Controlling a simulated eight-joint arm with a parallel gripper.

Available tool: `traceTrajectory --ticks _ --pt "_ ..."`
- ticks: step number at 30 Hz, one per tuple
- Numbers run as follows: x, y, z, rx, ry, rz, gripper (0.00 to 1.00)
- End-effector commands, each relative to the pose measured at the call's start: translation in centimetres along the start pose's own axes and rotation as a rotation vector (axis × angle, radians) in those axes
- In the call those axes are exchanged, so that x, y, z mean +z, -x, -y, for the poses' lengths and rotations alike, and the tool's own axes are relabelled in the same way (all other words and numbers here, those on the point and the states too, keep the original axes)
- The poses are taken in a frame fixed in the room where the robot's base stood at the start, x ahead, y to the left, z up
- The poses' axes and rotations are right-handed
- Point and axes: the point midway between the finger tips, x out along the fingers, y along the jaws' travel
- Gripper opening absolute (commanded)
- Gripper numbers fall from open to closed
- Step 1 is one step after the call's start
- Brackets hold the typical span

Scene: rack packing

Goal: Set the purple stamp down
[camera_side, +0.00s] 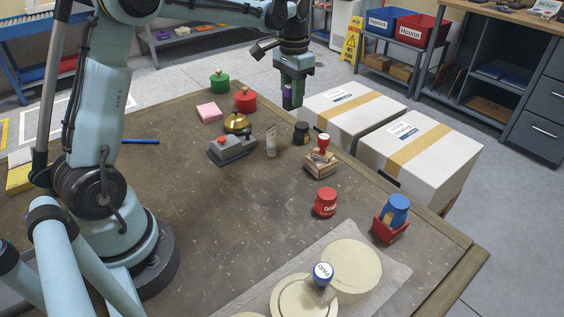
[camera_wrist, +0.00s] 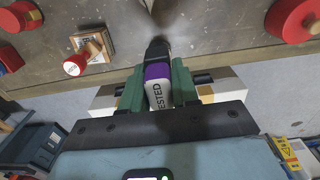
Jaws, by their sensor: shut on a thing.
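The purple stamp (camera_side: 288,97) is held between the fingers of my gripper (camera_side: 293,92), high near the far edge of the table. In the wrist view the stamp (camera_wrist: 158,84) shows a purple band and a white side with the letters "ESTED". The green fingers of my gripper (camera_wrist: 159,88) are shut on it from both sides. In the wrist view a black part lies just beyond the stamp's end; I cannot tell whether it belongs to the stamp.
White boxes (camera_side: 420,150) are beyond the table.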

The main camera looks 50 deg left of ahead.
Motion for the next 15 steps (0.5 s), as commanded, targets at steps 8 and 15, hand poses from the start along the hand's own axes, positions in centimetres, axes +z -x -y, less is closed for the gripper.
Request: traceTrajectory --ticks 8,15 --pt "-0.4 -3.0 5.0 0.0 0.007 0.0 0.0" --pt "-0.8 -5.8 9.6 0.0 0.005 0.0 0.0"
